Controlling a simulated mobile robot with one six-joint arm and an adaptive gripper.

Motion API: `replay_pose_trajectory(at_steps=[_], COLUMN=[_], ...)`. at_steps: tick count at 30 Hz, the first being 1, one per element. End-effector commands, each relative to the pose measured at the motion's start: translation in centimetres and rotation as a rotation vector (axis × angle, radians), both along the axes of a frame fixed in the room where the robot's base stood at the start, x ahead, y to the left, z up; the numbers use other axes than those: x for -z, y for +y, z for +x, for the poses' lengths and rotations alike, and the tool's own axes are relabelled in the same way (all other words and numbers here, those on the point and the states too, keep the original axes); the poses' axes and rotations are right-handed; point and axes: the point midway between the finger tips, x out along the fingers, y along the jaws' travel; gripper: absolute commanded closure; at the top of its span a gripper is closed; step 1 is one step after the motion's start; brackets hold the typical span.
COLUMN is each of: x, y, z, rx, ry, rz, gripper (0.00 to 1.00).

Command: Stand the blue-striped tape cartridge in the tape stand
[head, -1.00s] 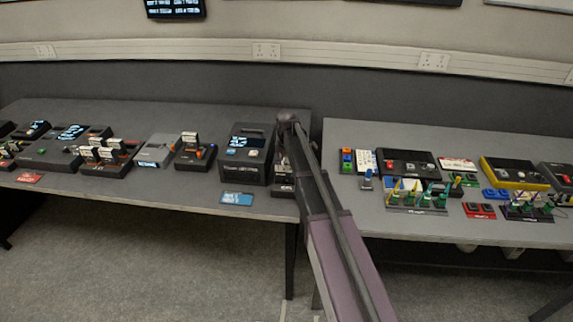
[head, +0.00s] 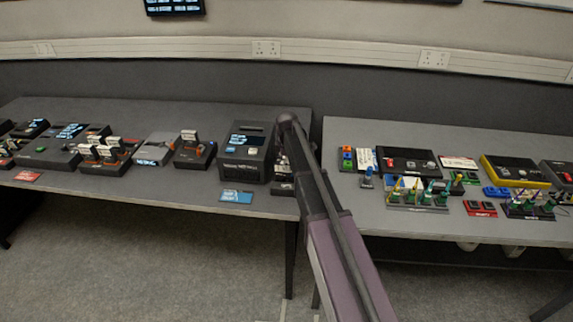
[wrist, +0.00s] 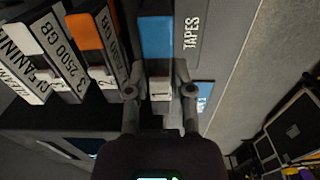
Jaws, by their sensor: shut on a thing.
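In the wrist view my gripper (wrist: 158,78) is shut on the blue-striped tape cartridge (wrist: 155,38), which has a blue band over a pale grey end. The cartridge is beside a grey plate lettered TAPES, apparently part of the tape stand (wrist: 191,48). Left of it, other cartridges stand in a row, one with an orange band (wrist: 84,31) and one with a white end (wrist: 20,38). Whether the held cartridge's base is seated cannot be told. In the head view my arm hides the gripper and the cartridge; a dark unit (head: 283,170) shows partly behind the arm.
A black device with a screen (head: 247,152) stands just left of my arm, with a blue card (head: 237,196) at the table's front edge. A gap parts the two tables. The right table holds a black box (head: 408,163) and a rack of coloured plugs (head: 418,199).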

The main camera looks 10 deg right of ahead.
Motion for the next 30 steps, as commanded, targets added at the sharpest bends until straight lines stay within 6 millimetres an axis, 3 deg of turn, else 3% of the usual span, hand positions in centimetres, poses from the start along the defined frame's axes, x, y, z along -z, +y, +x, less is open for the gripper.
replay_pose_trajectory(at_steps=[30], x=[0.8], y=[0.04], z=[0.0], rx=[-0.001], ry=[0.0], rz=[0.0], gripper=[1.0])
